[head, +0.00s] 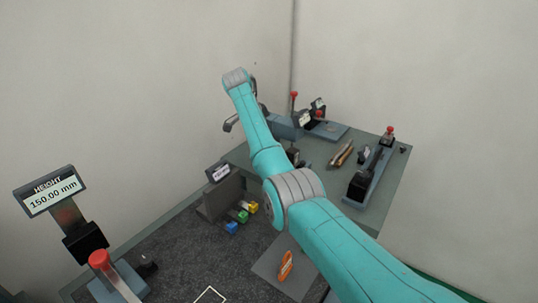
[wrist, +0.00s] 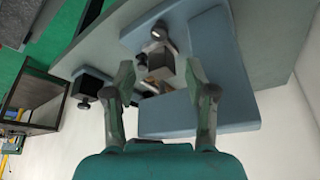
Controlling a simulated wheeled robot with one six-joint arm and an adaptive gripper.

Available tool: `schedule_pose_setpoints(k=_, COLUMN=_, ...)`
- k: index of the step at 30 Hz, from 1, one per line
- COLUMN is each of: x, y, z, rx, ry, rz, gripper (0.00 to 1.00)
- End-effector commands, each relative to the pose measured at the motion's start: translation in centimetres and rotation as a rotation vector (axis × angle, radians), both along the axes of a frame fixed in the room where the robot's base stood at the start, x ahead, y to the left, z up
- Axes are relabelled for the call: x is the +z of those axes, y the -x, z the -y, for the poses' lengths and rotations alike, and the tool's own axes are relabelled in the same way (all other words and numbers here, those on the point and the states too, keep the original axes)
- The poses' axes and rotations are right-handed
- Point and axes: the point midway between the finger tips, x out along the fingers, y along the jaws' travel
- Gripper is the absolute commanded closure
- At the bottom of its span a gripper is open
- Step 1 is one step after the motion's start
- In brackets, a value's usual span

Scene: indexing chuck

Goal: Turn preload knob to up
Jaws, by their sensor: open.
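My gripper (wrist: 158,78) is open in the wrist view, with one finger on each side and nothing gripped. Beyond and between the fingers is a blue-grey fixture (wrist: 225,60) with a dark and metallic part (wrist: 165,35) on it. A small dark part (wrist: 150,86) shows in the gap, apart from the fingers as far as I can tell. A black knob-like piece (wrist: 82,103) sits at a dark box left of the gripper. I cannot tell which part is the preload knob or how it points. In the head view my gripper is small and partly hidden by my arm.
In the head view, a blue-grey device (head: 285,127) with a red-topped lever (head: 294,98) stands on the bench (head: 385,205) near my gripper. A black clamp-like device (head: 362,185) is at right. Coloured blocks (head: 243,215) and a height display (head: 50,190) are at left.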

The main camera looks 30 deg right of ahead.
Motion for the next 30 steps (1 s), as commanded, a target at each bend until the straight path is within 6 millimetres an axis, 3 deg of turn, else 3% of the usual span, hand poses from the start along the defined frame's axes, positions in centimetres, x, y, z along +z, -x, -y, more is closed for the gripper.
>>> schedule_pose_setpoints(k=18, x=-8.5, y=0.8, z=3.4, rx=0.000, ry=-0.001, rz=-0.003, gripper=0.44)
schedule_pose_setpoints(k=30, x=-9.7, y=0.9, z=3.9, rx=0.000, ry=0.000, rz=-0.001, gripper=0.44)
